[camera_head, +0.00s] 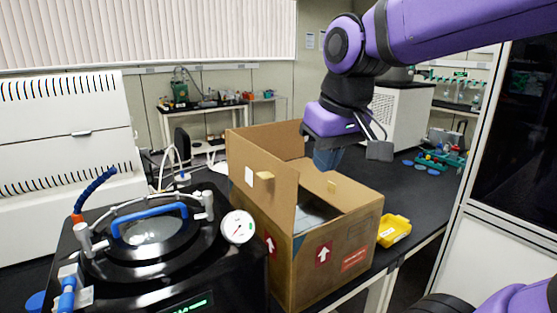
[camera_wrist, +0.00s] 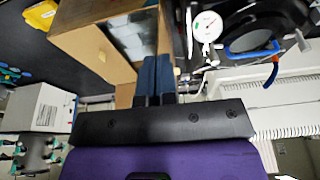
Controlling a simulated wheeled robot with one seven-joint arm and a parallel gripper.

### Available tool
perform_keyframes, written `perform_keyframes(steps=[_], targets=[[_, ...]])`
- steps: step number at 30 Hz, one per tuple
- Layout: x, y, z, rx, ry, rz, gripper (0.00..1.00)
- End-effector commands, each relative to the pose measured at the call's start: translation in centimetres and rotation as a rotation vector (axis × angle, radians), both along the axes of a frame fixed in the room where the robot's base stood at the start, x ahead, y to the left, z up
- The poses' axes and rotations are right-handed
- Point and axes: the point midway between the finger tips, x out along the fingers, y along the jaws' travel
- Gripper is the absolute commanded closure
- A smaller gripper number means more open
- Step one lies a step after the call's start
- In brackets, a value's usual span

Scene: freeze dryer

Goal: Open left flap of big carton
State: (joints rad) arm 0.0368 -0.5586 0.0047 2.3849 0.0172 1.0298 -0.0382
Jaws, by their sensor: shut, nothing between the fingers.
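The big brown carton (camera_head: 335,255) stands on the dark bench, and its top is at least partly open. Its left flap (camera_head: 262,188) stands roughly upright with a small tan tab on its outer face. Another flap (camera_head: 262,143) stands up at the back. A brown panel (camera_head: 350,197) with a small tab is on the right side. My gripper (camera_head: 326,160) is shut and empty, above the rear part of the carton and right of the left flap. In the wrist view its blue fingers (camera_wrist: 150,78) point at the carton (camera_wrist: 95,50); any contact is unclear.
A black machine with a round lid (camera_head: 150,232) and a gauge (camera_head: 238,227) stands close on the carton's left. A yellow tray (camera_head: 394,230) lies to its right. A white box-shaped unit (camera_head: 400,115) stands behind. Some bench right of the carton is clear.

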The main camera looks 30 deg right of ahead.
Motion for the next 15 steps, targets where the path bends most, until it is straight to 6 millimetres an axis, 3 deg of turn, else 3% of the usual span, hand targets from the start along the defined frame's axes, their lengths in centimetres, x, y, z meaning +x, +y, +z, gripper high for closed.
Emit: perform_keyframes(steps=[11, 15], targets=[[4.8, -1.5, 2.0, 0.085, 0.058, 0.01, 1.0], [7.5, -2.5, 2.4, 0.124, 0.101, 0.019, 1.0]])
